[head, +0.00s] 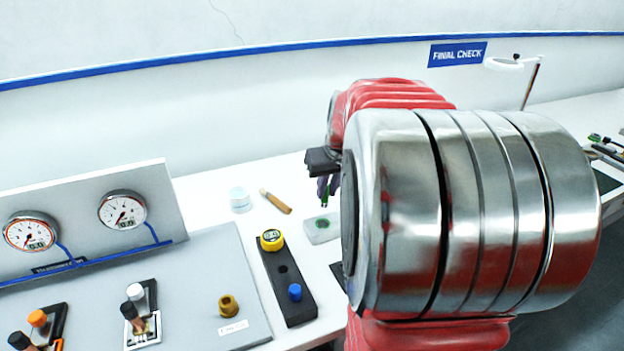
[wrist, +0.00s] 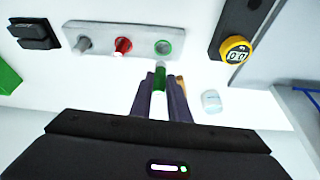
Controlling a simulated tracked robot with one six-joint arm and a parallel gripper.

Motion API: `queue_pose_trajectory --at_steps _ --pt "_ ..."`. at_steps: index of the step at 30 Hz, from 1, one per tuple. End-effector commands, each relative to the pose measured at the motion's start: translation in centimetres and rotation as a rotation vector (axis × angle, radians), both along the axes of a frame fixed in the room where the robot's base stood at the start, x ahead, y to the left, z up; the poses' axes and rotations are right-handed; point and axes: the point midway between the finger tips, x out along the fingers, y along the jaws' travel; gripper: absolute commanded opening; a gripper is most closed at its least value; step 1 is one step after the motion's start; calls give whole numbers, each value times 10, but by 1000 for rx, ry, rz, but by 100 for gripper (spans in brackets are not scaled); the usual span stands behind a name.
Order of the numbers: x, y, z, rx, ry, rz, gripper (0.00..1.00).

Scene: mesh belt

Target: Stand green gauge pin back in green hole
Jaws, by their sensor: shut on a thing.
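My gripper (wrist: 160,88) is shut on the green gauge pin (wrist: 159,78), which sticks out past the fingertips in the wrist view. The pin also shows in the head view (head: 325,198), pointing down below the fingers. The green-ringed hole (wrist: 163,47) is at the right end of a pale grey block (wrist: 101,30) and looks empty. The pin tip is near it but appears apart from it, above the block. In the head view the end of the block with the green ring (head: 322,223) shows; my arm hides the rest.
The block also bears a red pin (wrist: 123,45) and a grey pin (wrist: 83,44).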

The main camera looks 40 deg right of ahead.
Motion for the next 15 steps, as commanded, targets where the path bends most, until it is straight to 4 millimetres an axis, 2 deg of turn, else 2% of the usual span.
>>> queue_pose_trajectory --at_steps 15 --pt "3 4 0 -1 -1 12 0"
